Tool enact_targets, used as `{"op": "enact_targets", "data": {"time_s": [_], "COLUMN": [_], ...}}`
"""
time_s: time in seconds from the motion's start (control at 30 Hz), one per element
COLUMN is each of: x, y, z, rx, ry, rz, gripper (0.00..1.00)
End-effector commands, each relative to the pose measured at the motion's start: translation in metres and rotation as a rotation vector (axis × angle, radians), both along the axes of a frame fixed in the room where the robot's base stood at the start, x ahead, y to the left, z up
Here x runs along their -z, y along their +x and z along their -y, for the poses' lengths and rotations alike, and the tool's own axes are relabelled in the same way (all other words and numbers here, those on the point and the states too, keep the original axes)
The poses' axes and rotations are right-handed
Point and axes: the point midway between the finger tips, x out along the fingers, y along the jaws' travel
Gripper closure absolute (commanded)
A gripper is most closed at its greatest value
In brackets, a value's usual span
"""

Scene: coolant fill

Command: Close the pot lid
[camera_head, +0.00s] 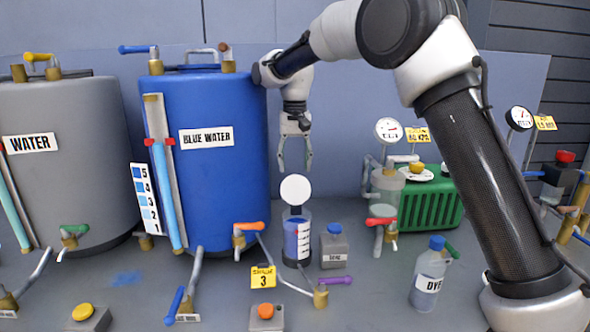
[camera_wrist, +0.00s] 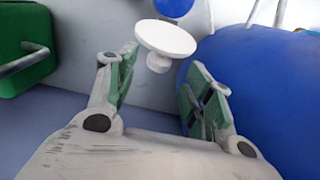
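In the wrist view the lid (camera_wrist: 165,38) shows a small knob on the near side. My gripper (camera_head: 294,168) hangs pointing down above and behind the lid. In the wrist view my gripper (camera_wrist: 158,88) is open and empty, with the lid ahead of the gap between its fingers, apart from both.
The blue water tank (camera_head: 215,130) stands close on the left. The green ribbed box (camera_head: 430,203) with gauges is at the right. A grey container (camera_head: 334,248) stands beside the pot, and a dye bottle (camera_head: 428,276) is farther right. A purple-handled valve (camera_head: 322,292) is in front.

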Motion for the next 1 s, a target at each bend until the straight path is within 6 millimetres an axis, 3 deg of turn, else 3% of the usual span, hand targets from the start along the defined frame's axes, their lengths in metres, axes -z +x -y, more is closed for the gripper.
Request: {"op": "enact_targets", "data": {"time_s": [0.53,1.0], "x": [-0.041,-0.044], "y": [0.007,0.008], "z": [0.0,0.0], "rx": [0.0,0.0], "ry": [0.001,0.0], "rz": [0.002,0.001], "gripper": [0.48,0.48]}}
